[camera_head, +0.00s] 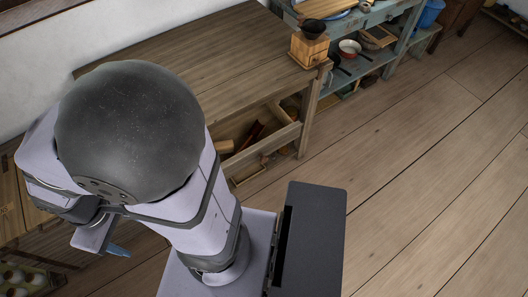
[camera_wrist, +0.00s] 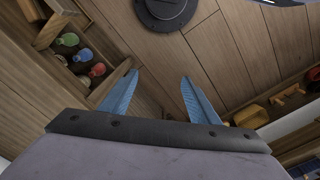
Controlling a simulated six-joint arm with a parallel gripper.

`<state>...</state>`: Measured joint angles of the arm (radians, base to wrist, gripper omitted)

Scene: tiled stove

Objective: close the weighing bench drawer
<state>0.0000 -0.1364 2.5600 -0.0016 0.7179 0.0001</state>
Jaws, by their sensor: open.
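In the wrist view an open wooden drawer (camera_wrist: 52,31) juts out at the upper left, with small green, blue and red items in or beside it. I cannot tell for certain that it is the weighing bench drawer. My gripper (camera_wrist: 158,84) is open and empty, its two blue fingers apart and pointing toward the floor. The drawer lies to the left of the fingers, with a gap between. In the head view my gripper (camera_head: 116,250) shows only one blue fingertip at the lower left; my arm hides the rest and much of the wooden front (camera_head: 14,208) there.
A long wooden table (camera_head: 200,60) stands behind my arm, with loose items on its low shelf. A coffee grinder (camera_head: 309,48) stands at its right end. A blue-grey shelf unit (camera_head: 375,62) is beyond. An egg tray (camera_head: 22,278) is at lower left. The right floor is clear.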

